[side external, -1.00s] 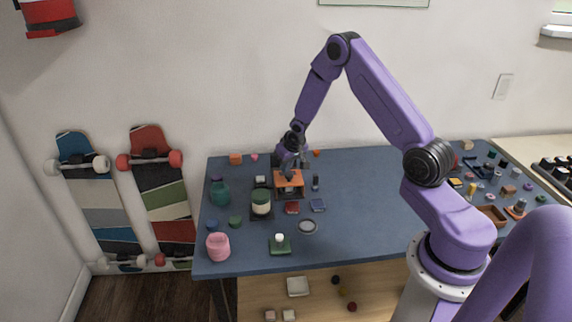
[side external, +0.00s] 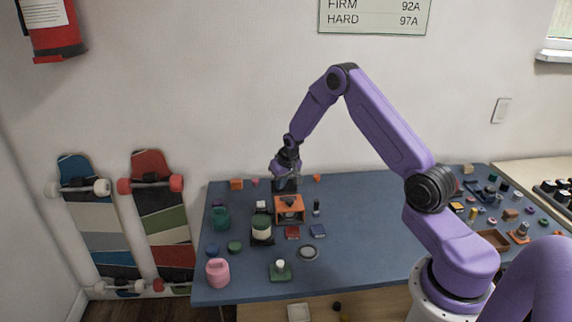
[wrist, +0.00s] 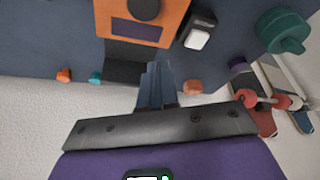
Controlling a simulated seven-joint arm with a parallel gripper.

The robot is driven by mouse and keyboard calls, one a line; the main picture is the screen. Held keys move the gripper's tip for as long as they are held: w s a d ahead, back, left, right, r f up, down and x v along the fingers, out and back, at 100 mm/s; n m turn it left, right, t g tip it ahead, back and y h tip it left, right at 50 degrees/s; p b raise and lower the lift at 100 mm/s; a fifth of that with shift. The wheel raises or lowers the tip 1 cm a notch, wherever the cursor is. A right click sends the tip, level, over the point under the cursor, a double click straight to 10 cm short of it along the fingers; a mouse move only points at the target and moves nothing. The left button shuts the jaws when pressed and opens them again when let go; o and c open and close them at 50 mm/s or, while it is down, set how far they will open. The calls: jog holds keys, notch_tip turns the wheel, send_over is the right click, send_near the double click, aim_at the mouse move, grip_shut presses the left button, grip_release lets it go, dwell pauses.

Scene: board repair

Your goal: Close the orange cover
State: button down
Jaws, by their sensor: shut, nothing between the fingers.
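The orange cover (side external: 280,215) is on a small dark-based unit near the back left of the blue table. A dark round knob shows in its middle. In the wrist view the orange cover (wrist: 172,22) is at the top, with a dark knob and a dark purplish window. I cannot tell whether it lies fully flat. My gripper (side external: 287,189) is just behind and above it, pointing down. In the wrist view my gripper (wrist: 156,68) is shut and empty, with its fingers over a dark part at the unit's back edge. Contact is unclear.
A white block (wrist: 198,38) on a dark base stands beside the unit. Small red (side external: 292,233) and blue (side external: 318,231) pieces lie in front. The table's middle right is clear.

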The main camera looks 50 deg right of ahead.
jog(key=d+v, duration=0.1)
jog(key=v, duration=0.7)
jog(key=s+a+r+n+g+y, duration=0.1)
jog(key=s+a+r+n, duration=0.3)
jog(key=s+a, duration=0.5)
jog(key=s+a+r+n+g+y, duration=0.1)
jog(key=s+a+r+n, duration=0.35)
jog(key=a, duration=0.95)
jog(key=s+a+r+n+g, duration=0.1)
jog(key=s+n, duration=0.3)
jog(key=s, duration=0.8)
jog(key=s+a+r+n, duration=0.1)
jog(key=s+r+n, duration=0.1)
jog(key=s, duration=1.1)
jog(key=shift+n+g, duration=0.4)
jog(key=shift+n, duration=0.45)
